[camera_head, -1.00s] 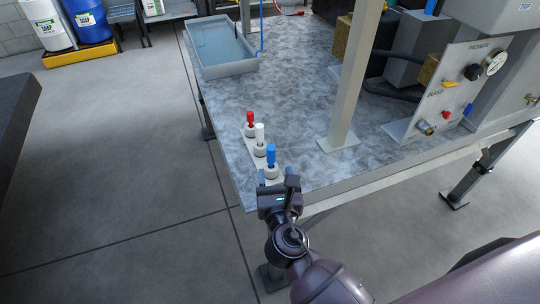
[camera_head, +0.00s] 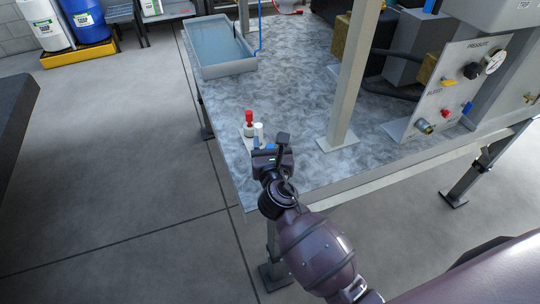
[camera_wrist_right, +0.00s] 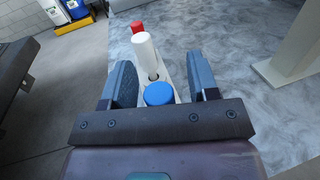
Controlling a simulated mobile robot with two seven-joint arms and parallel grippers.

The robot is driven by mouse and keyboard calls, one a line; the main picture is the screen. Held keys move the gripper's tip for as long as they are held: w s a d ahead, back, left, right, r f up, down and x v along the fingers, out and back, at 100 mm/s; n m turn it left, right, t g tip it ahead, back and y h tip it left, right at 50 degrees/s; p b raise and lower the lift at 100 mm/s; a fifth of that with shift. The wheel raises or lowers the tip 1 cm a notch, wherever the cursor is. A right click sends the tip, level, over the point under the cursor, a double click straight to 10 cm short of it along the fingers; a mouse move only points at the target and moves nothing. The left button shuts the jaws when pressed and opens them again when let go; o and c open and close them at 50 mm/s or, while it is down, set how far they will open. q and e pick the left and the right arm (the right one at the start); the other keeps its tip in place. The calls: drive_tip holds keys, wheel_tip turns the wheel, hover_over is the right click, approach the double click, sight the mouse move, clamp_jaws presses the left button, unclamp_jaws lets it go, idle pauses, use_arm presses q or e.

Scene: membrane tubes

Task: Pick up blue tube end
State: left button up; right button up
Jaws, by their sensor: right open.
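The blue tube end (camera_wrist_right: 159,94) shows as a round blue cap between the two open fingers of my right gripper (camera_wrist_right: 161,85) in the right wrist view. The fingers stand apart on either side of it. In the head view the right gripper (camera_head: 270,145) covers most of the blue tube end, and only a little blue (camera_head: 270,147) shows. The white tube end (camera_wrist_right: 146,52) and red tube end (camera_wrist_right: 137,27) stand behind it in a row on a pale holder (camera_wrist_right: 168,72). My left gripper is not in view.
The grey table (camera_head: 290,100) carries a water tray (camera_head: 222,45) at the back left. A metal post (camera_head: 350,90) stands right of the gripper. A gauge panel (camera_head: 455,85) stands farther right. The table's left edge is close to the holder.

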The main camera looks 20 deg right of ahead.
drive_tip(key=c, duration=1)
